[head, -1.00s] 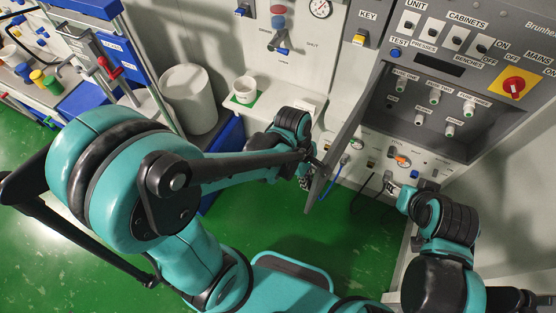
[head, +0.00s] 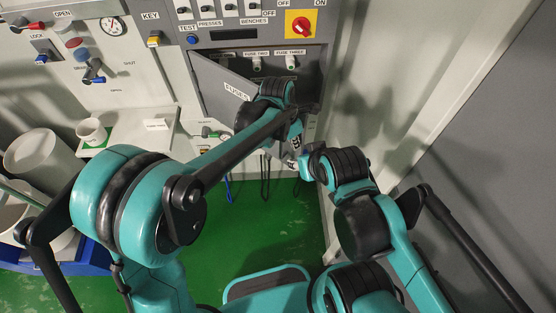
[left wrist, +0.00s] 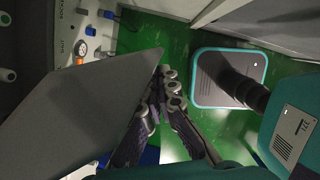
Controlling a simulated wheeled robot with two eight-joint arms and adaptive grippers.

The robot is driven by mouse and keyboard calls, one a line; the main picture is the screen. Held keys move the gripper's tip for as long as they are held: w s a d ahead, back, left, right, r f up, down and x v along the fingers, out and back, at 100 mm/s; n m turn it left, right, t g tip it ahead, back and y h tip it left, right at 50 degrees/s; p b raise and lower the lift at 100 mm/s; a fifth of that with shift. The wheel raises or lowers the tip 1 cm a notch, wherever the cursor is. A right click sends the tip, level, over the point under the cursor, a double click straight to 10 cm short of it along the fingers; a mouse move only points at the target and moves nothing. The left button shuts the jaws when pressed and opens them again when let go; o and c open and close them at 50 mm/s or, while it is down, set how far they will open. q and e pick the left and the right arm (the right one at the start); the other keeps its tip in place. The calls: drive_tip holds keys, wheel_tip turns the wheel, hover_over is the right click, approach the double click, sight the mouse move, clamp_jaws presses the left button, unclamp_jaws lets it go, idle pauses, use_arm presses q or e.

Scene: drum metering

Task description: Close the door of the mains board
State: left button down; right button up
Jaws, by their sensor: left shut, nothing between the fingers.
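The mains board (head: 318,52) is a grey panel on the back wall with a red rotary switch on a yellow plate. Its grey door (head: 222,84), labelled FUSES, stands partly open, attached at the left; two fuse holders show behind it. My left arm crosses in front of the door and hides part of it. The left gripper (head: 295,132) is by the door's free right side. In the left wrist view the door (left wrist: 85,115) is a large grey plate beside the left gripper (left wrist: 170,88), whose fingers are together and empty. My right gripper (head: 296,164) is low beneath, its fingers unclear.
A shelf with a white cup (head: 92,131) stands left of the board, beside a white bin (head: 42,160). Blue and dark cables (head: 264,178) hang under the board. A grey wall closes off the right side. The green floor (head: 215,235) below is clear.

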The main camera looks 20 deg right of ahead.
use_arm(q)
drive_tip(key=w+d+n+t+p, duration=0.1)
drive_tip(key=w+d+n, duration=0.4)
drive_tip(key=w+d, duration=0.9)
drive_tip(key=shift+w+d+n+y+p, duration=0.3)
drive_tip(key=shift+w+p, duration=0.35)
drive_tip(key=shift+w, duration=0.5)
drive_tip(key=shift+a, duration=0.1)
